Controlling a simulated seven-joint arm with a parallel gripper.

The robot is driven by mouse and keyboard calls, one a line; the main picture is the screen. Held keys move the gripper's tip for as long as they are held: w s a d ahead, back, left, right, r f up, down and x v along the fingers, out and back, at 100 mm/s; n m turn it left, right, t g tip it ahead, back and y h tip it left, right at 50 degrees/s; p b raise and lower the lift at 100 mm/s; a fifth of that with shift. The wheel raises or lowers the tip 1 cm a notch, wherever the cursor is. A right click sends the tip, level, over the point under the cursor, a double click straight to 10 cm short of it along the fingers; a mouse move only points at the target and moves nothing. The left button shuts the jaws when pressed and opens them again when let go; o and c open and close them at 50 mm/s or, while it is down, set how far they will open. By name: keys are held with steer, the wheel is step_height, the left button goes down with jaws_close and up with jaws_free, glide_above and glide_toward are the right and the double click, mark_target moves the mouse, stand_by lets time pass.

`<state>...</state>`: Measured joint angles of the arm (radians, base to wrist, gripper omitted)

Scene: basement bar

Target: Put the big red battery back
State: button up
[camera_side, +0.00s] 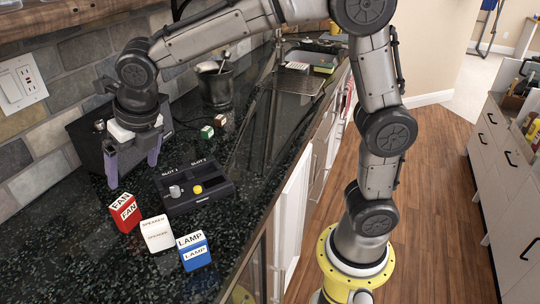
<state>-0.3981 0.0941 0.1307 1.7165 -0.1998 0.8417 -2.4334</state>
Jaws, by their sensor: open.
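A red block labelled FAN (125,213) stands on the dark speckled counter, at the left end of a row of blocks. A white block labelled SPEAKER (157,234) and a blue block labelled LAMP (194,252) stand beside it. A black device (222,189) behind them has labels SLOT 1 and SLOT 2, a grey knob and a yellow button. My gripper (133,172) points down above and behind the red block. Its two purple-grey fingers are apart with nothing between them. It is not touching the red block, as far as I can tell.
A dark box (92,150) stands against the stone wall behind my gripper. Small cubes, one green (206,132) and one brownish (220,121), lie near a black mortar (216,88). The counter's front left is clear.

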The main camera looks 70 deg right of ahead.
steer(key=s+d+r+m, duration=0.4)
steer(key=s+d+m, duration=0.85)
steer(key=m, duration=0.55)
steer(key=s+d+f+m+t, duration=0.1)
steer(key=s+f+m, duration=0.3)
steer(key=s+m, duration=0.9)
steer(key=shift+s+d+f+m, duration=0.25)
steer(key=shift+d+m, duration=0.15)
steer(key=shift+m, duration=0.9)
